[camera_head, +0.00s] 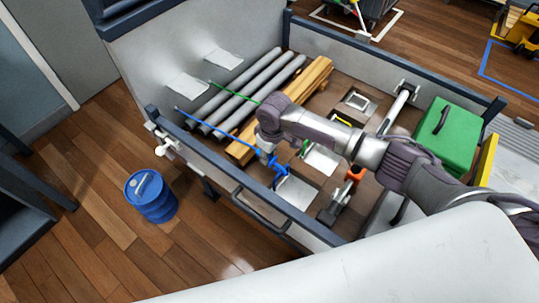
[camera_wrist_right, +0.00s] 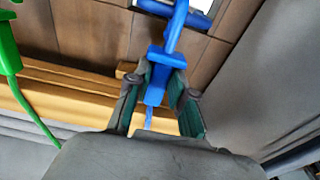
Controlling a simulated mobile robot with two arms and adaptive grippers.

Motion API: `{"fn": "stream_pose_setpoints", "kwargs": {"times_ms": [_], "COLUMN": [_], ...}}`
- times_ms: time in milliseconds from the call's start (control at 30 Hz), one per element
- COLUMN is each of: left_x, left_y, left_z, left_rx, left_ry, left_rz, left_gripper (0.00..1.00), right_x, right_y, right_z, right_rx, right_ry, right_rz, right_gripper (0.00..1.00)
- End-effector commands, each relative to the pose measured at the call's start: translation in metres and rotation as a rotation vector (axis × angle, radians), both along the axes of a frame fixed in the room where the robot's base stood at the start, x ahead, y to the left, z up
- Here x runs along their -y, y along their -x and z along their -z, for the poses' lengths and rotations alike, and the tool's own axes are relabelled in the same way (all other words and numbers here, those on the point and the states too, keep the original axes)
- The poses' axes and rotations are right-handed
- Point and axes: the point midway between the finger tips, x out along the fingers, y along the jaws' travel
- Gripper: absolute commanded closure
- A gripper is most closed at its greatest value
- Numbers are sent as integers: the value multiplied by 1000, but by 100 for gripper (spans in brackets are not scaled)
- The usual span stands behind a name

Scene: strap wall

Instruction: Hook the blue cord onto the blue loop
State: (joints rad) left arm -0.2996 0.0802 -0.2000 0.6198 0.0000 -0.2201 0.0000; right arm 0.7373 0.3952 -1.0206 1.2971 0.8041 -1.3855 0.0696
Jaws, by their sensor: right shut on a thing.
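The blue cord (camera_head: 212,127) runs taut from the box's left wall down to the right, to a blue hook-like end (camera_head: 281,170) over the front part of the box. My right gripper (camera_head: 267,147) is above that end, partly hidden by my own wrist. In the right wrist view my right gripper (camera_wrist_right: 157,90) is shut on the blue cord's end piece (camera_wrist_right: 156,78). A blue-edged bright piece (camera_wrist_right: 200,17) lies behind it at the top; I cannot tell whether it is the blue loop or whether the two touch. My left gripper is out of view.
Grey pipes (camera_head: 240,95) and wooden beams (camera_head: 310,80) lie in the box beside the green cord (camera_head: 230,91). A green case (camera_head: 447,135) stands at its right, and an orange piece (camera_head: 355,173) is near the front. A blue drum (camera_head: 151,196) stands on the floor outside.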

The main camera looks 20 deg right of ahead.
Motion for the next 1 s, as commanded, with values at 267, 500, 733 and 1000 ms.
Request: {"fn": "stream_pose_setpoints", "kwargs": {"times_ms": [267,500,733,1000], "left_x": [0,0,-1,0], "left_y": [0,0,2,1], "left_z": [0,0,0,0], "left_rx": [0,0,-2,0], "left_ry": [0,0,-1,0], "left_rz": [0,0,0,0], "left_gripper": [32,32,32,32], "right_x": [1,1,1,5], "right_y": [1,0,0,4], "right_z": [1,0,-8,-61], "right_rx": [-2,0,3,5], "right_ry": [3,1,-1,-1], "right_rz": [0,0,-1,-2], "right_gripper": [58,49,49,49]}}
